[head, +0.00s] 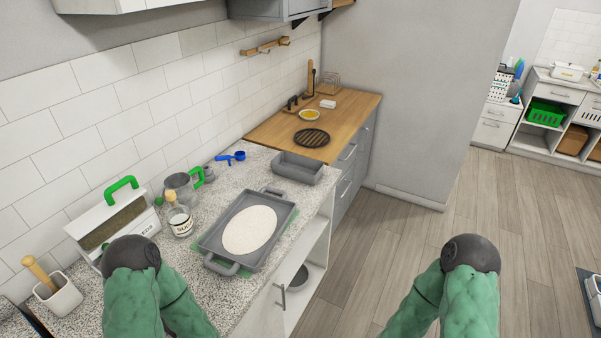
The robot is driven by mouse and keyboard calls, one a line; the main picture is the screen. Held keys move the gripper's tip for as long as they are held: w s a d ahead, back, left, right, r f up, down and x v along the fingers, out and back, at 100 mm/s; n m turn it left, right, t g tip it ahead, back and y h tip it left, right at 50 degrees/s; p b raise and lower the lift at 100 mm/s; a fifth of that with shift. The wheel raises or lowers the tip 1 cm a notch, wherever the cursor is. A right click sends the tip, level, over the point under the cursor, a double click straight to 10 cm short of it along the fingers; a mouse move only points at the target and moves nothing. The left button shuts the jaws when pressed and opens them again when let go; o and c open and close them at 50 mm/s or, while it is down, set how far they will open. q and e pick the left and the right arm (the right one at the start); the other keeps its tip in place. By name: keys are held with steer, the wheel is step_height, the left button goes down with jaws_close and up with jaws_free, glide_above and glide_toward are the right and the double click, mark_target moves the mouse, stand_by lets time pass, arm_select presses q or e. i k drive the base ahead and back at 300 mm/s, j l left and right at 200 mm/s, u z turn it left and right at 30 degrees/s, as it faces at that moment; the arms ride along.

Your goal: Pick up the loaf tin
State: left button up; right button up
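The loaf tin (285,173) is a grey, rectangular, deep-sided pan that looks empty. It sits upright on the speckled counter (226,174), close to the counter's right edge and just before the wooden worktop. Both my green arms show at the bottom of the head view, one left and one right, with dark rounded joints. Neither gripper shows in the view, so I cannot see what they hold. Nothing of mine touches the loaf tin.
A grey tray (215,236) with handles holds a pale oval of dough (250,230), in front of the tin. A jar (180,222), a metal jug (179,187) and blue scoops (231,157) stand left. A dark round trivet (311,138) lies behind.

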mark_target(306, 170)
steer(key=i+l, duration=1.4)
steer(key=l, duration=0.15)
steer(key=i+l+u, duration=0.2)
steer(key=u, duration=0.25)
steer(key=i+l+u, duration=0.15)
steer(key=l+u, duration=0.3)
steer(key=i+l+u, duration=0.1)
steer(key=l+u, duration=0.35)
steer(key=j, duration=0.1)
